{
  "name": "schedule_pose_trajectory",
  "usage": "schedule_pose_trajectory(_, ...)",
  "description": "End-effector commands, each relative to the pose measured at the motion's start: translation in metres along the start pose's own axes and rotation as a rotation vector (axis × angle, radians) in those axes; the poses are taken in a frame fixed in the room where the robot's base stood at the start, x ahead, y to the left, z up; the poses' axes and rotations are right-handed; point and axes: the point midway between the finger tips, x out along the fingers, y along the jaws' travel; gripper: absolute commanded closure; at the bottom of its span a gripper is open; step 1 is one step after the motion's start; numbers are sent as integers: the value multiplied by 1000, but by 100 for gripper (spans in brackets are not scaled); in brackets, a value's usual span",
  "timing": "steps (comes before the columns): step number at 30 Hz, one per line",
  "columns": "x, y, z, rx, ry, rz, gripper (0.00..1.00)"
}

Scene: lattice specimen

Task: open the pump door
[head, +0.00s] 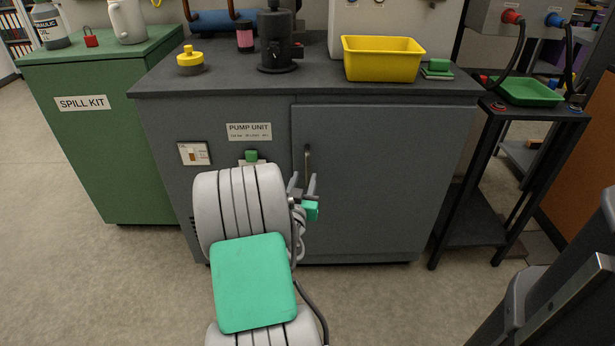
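The pump door (375,175) is a wide dark grey panel on the right part of the pump unit cabinet. It looks closed, flush with the front. A slim vertical handle (307,158) stands near its upper left edge. My gripper (303,183) is at the lower end of this handle, its two grey fingers pointing up and away. The fingers are apart, and the handle's lower end shows between them in the picture. I cannot tell whether they are around the handle or still in front of it. My arm hides part of the cabinet's lower left front.
The PUMP UNIT label (249,131) and a small green part (251,155) are left of the door. A yellow tray (382,60) sits on the cabinet top. A green spill kit cabinet (95,140) stands left, a dark side table (485,165) right. The floor before the door is clear.

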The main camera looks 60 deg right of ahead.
Motion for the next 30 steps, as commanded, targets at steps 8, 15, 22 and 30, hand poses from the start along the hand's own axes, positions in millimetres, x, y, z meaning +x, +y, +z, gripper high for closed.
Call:
schedule_pose_trajectory(8, 50, 1, -2, 0, -2, 3, 64)
schedule_pose_trajectory(15, 61, 0, -1, -1, -1, 0, 64)
schedule_pose_trajectory(22, 60, 0, -1, -1, -2, 0, 74)
schedule_pose_trajectory(30, 60, 0, -1, -1, -2, 0, 96)
